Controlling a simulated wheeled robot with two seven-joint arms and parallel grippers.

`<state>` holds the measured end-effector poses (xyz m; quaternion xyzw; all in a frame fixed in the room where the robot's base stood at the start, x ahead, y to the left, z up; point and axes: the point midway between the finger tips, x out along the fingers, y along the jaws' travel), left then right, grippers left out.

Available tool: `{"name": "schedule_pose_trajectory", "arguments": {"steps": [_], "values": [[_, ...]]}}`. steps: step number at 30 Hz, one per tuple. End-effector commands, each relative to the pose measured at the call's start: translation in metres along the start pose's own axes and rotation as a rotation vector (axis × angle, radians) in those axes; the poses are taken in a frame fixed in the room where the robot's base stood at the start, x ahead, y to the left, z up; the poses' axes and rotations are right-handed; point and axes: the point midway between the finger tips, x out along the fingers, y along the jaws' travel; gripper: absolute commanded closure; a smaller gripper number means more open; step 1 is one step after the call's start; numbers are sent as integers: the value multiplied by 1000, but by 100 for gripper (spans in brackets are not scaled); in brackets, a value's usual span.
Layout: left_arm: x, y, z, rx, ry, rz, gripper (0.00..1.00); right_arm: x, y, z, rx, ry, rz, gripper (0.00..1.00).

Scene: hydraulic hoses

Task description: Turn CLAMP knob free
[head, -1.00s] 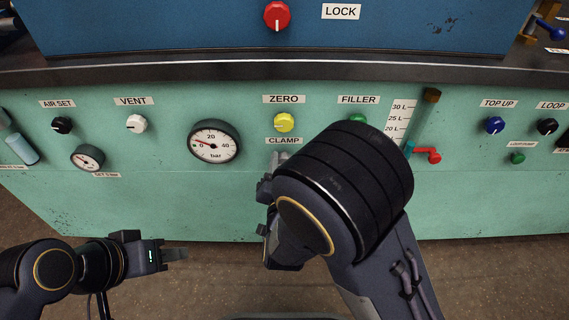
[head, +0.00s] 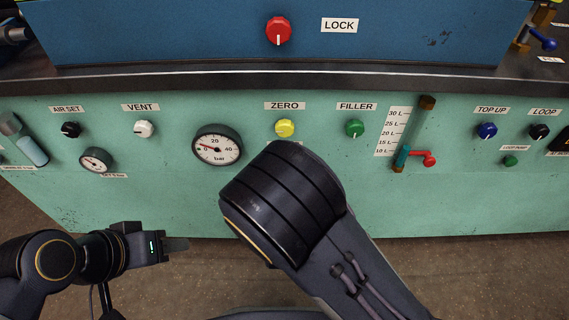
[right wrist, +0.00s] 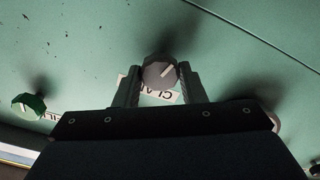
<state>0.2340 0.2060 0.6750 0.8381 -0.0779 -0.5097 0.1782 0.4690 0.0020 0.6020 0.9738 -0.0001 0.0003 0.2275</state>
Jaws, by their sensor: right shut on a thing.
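The CLAMP knob (right wrist: 156,68) is a grey round knob with a pale pointer line, seen between my right gripper's fingers in the right wrist view. My right gripper (right wrist: 159,77) is shut on it, one finger on each side. The CLAMP label (right wrist: 158,96) shows partly behind the fingers, upside down. The pointer line slants to the upper right in that view. In the head view my right arm hides the knob and my right gripper. My left gripper (head: 174,244) is low at the left, away from the panel; its finger gap cannot be made out.
The green panel also holds a yellow ZERO knob (head: 285,128), a green FILLER knob (head: 355,128), a white VENT knob (head: 144,129) and a pressure gauge (head: 217,146). A red valve handle (head: 428,159) sticks out at the right. A red LOCK knob (head: 278,31) is above.

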Motion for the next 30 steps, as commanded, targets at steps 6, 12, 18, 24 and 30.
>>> {"name": "schedule_pose_trajectory", "arguments": {"steps": [6, 12, 18, 24, 30], "values": [[-9, 4, -4, 0, 0, 0, 64, -1, 0, 0, -168, -3, -3, 86], [-13, 6, -6, 0, 0, 0, 64, -1, -1, 0, -270, -3, -3, 86], [-15, 7, -7, 0, 0, 0, 64, -1, -1, 1, -326, -3, -3, 86], [-15, 7, -8, 0, 0, 0, 64, -1, -1, 2, -344, -4, -3, 86], [-15, 7, -8, 0, 0, 0, 64, -1, -1, 2, -346, -4, -3, 86]]}}
